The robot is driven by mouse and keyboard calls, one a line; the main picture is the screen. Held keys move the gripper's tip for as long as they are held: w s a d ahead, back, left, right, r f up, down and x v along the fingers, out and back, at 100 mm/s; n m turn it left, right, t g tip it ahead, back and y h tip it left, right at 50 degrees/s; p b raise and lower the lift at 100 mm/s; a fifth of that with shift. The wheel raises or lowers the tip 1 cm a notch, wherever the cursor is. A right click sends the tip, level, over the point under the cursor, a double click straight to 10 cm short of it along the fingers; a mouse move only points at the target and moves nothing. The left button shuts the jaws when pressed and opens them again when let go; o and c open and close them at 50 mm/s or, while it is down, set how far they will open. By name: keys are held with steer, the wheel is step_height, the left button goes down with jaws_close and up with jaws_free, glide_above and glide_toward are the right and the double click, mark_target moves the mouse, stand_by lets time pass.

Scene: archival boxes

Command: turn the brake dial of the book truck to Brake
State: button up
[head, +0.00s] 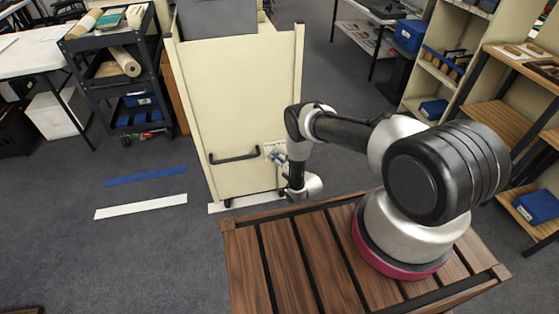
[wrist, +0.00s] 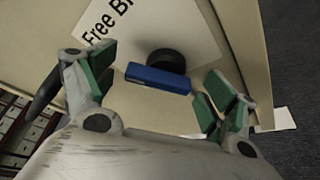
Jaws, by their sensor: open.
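The book truck is a cream cabinet (head: 246,105) in the middle of the head view. Its brake dial is a black round knob (wrist: 168,58) with a blue bar (wrist: 159,79) across it, seen in the wrist view. A white label (wrist: 150,28) above the dial reads "Free" and the start of "Br"; the rest is cut off. I cannot tell which word the bar points to. My gripper (wrist: 160,77) is open, with green-padded fingers on either side of the bar and visible gaps to it.
A black handle (head: 235,157) is on the truck's face, left of the dial. White (head: 141,206) and blue (head: 146,176) floor strips lie left of the truck. A black cart (head: 118,75) stands back left, shelves (head: 440,75) at right.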

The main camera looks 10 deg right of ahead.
steer(key=c, duration=1)
steer(key=shift+d+f+m+t+y, duration=0.15)
steer(key=shift+m+t+y, duration=0.2)
steer(key=shift+m, duration=0.55)
steer(key=shift+m+t+y, duration=0.35)
steer(key=shift+m, duration=0.75)
steer(key=o, duration=1)
